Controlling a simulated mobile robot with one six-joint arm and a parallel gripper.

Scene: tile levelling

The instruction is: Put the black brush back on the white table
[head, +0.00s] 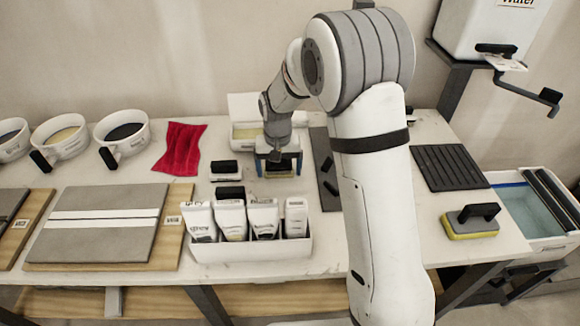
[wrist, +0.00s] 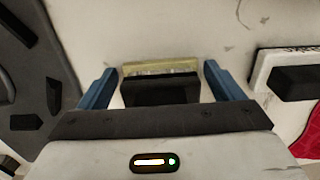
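A small block with a black top and a pale yellowish edge, which looks like the black brush (wrist: 160,92), is at the white table (head: 345,225) below my gripper. In the head view it is partly hidden by my gripper (head: 279,166). In the wrist view my gripper (wrist: 162,85) is open, with its blue fingers on either side of the block and a visible gap at each side. I cannot tell whether the block's underside touches the table.
A white-based black-handled block (head: 226,171) and a red cloth (head: 180,148) lie left. A dark board (head: 325,165) lies close right. A white box of tubes (head: 250,248) stands in front, and an open white box (head: 246,131) behind. A yellow sponge float (head: 470,225) sits far right.

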